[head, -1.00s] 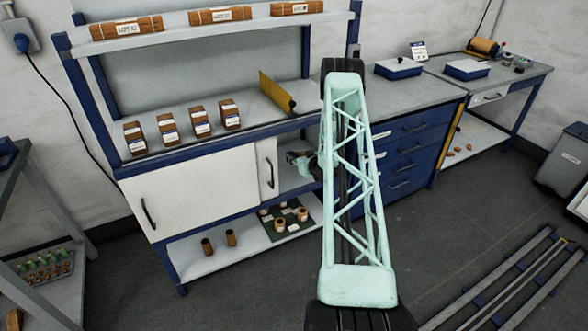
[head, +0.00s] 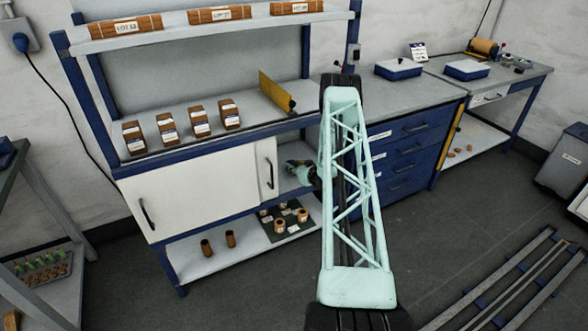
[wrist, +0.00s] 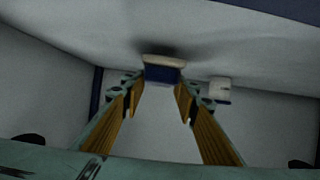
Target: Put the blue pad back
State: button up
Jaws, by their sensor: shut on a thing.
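The blue pad (wrist: 163,73), a small block with a blue face and a cream top edge, sits between my fingertips in the wrist view. My gripper (wrist: 160,86) is shut on it with its two yellow-faced fingers. A dark shadow lies on the pale surface right by the pad; I cannot tell whether they touch. A second small white-and-blue block (wrist: 219,89) stands apart, to the right and beyond. In the head view my gripper (head: 296,168) is at the open right part of the bench cupboard, and the pad cannot be made out there.
White sliding doors (head: 190,190) close the cupboard's left part. Copper-coloured rolls (head: 281,224) stand on the low shelf beneath. Several labelled brown blocks (head: 200,122) and a yellow plate (head: 276,92) are on the bench top. Blue drawers (head: 405,155) stand to the right.

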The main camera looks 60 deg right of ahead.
jog(key=shift+f, duration=0.6)
jog(key=shift+f, duration=0.1)
jog(key=o, duration=0.9)
jog(key=shift+p+v, duration=1.05)
jog(key=shift+v, duration=4.95)
